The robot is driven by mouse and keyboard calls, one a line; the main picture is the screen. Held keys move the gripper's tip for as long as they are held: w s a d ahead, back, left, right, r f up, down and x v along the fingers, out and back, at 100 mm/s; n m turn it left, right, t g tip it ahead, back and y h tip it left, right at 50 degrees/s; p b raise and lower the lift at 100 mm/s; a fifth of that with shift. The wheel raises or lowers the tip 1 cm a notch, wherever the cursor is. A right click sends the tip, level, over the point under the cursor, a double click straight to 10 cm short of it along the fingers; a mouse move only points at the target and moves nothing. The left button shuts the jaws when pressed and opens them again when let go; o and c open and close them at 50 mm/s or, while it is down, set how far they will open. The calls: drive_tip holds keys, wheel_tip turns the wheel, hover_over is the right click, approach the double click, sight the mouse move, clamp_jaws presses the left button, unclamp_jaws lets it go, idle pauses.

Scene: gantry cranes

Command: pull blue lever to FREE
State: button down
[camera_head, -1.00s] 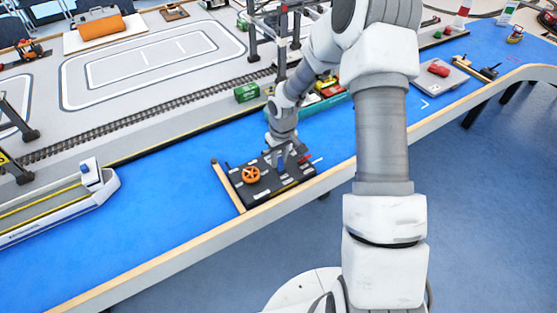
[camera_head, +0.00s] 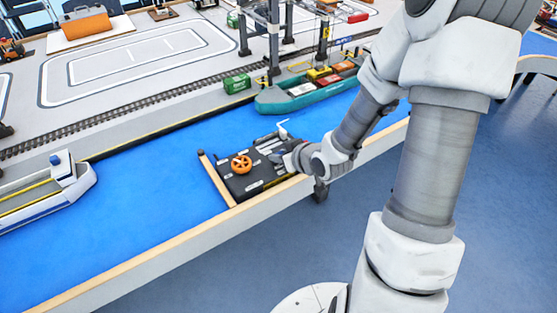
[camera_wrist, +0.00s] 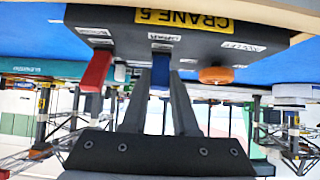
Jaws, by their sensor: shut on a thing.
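The control panel, a dark board with a yellow CRANE 5 label, stands at the near edge of the table in the head view (camera_head: 232,188). It also shows upside down in the wrist view (camera_wrist: 120,18). The blue lever (camera_wrist: 160,66) sticks out between a red lever (camera_wrist: 97,70) and an orange knob (camera_wrist: 215,75). My gripper (camera_wrist: 160,82) has its two dark fingers closed on either side of the blue lever, near its end. In the head view my gripper (camera_head: 284,158) reaches the panel's right side from the right, and hides the levers there.
An orange wheel (camera_head: 241,164) stands on top of the panel. A wooden strip (camera_head: 215,180) borders its left side. Behind are a teal ship (camera_head: 290,102), a green container (camera_head: 237,84) and a crane's legs (camera_head: 273,45).

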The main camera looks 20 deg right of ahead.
drive_tip(key=shift+s+f+t+b, duration=0.15)
drive_tip(key=shift+s+t+b, duration=0.05)
drive_tip(key=shift+t+b, duration=0.35)
drive_tip(key=c, duration=0.7)
unclamp_jaws()
